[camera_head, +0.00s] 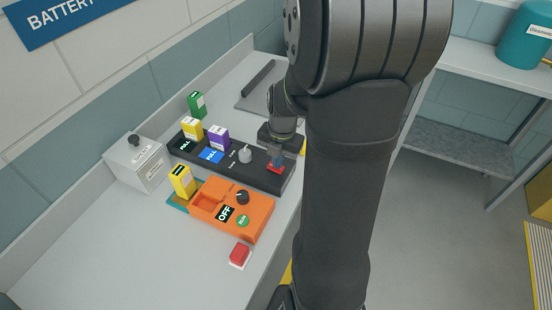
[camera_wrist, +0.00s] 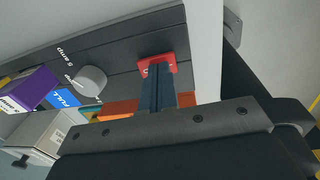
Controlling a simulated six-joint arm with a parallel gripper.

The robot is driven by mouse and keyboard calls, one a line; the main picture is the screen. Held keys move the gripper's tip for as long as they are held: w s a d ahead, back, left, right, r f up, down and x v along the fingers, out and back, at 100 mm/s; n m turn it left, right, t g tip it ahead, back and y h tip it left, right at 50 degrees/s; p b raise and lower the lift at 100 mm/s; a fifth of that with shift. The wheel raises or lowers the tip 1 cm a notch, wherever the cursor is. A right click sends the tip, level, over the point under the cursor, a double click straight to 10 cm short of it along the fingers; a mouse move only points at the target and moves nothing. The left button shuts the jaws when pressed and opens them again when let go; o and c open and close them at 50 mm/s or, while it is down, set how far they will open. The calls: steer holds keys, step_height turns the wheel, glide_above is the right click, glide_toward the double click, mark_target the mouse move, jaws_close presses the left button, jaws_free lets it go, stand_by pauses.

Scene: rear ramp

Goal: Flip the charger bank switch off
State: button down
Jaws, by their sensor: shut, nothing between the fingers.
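The charger bank (camera_head: 187,150) is a long black unit on the bench, with a grey knob (camera_head: 245,153) and a red switch (camera_head: 275,169) at its right end. In the wrist view the red switch (camera_wrist: 171,58) shows behind my fingertips. Its lever is mostly hidden, so I cannot tell its position. My gripper (camera_head: 276,158) is shut and empty, its fingertips directly at the switch. In the wrist view my gripper (camera_wrist: 157,72) overlaps the red plate. I cannot tell whether it touches.
A yellow pack (camera_head: 192,129) and a purple pack (camera_head: 218,138) sit on the bank. A grey box (camera_head: 140,165) stands left.

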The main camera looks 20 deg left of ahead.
steer(key=shift+r, duration=0.1)
step_height(320, 180, up, 14)
steer(key=d, duration=0.1)
steer(key=shift+d, duration=0.4)
steer(key=shift+a, duration=0.1)
steer(key=shift+a, duration=0.65)
steer(key=shift+f, duration=0.2)
glide_toward(283, 170)
steer(key=a+f, duration=0.1)
steer(key=f, duration=0.1)
steer(key=a+f, duration=0.1)
steer(key=f, duration=0.1)
steer(key=a+f, duration=0.2)
steer(key=shift+f, duration=0.2)
